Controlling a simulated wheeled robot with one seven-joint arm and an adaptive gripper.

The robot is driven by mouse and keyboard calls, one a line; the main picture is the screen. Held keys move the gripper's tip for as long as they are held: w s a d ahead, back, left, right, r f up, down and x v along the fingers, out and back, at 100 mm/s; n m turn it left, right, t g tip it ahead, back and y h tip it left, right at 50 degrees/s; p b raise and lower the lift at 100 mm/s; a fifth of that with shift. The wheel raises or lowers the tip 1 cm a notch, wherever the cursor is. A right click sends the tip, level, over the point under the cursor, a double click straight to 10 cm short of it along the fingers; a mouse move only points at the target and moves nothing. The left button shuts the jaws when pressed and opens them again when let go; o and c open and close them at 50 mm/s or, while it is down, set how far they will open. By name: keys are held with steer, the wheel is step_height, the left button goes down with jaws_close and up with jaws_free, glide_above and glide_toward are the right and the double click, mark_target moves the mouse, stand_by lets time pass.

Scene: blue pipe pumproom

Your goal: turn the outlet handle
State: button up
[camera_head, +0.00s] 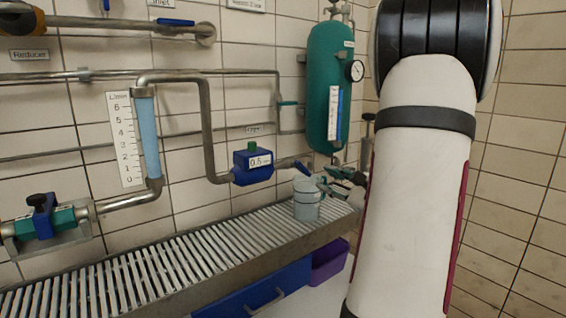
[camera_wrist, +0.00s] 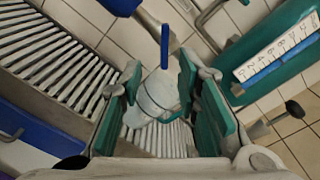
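The outlet handle, a small blue lever (camera_head: 302,167), sits at the end of the pipe just right of the blue meter box. It also shows in the wrist view as an upright blue bar (camera_wrist: 165,46), just beyond my fingertips and between their lines. My gripper (camera_head: 338,184) is to the right of the handle, beside the bucket's rim. In the wrist view its teal-padded fingers (camera_wrist: 160,76) are wide apart with nothing held. The gap between fingertips and handle is hard to judge.
A translucent bucket (camera_head: 306,205) stands on the slatted grate (camera_head: 200,255) below the outlet and shows between my fingers. The blue meter box (camera_head: 252,165) is left of the handle. A green tank (camera_head: 325,85) with a gauge hangs above right. A black-knobbed valve (camera_wrist: 293,108) is to the right.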

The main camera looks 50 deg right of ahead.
mark_target(306, 171)
steer(key=p+x, duration=0.3)
steer(key=x, duration=0.1)
steer(key=d+p+x, duration=0.1)
steer(key=p+x, duration=0.2)
steer(key=x, duration=0.1)
steer(key=p+x, duration=0.4)
steer(key=shift+s+d+f, duration=0.15)
steer(key=shift+s+f, duration=0.05)
stand_by(0.4)
steer(key=shift+c, duration=0.2)
jaws_close()
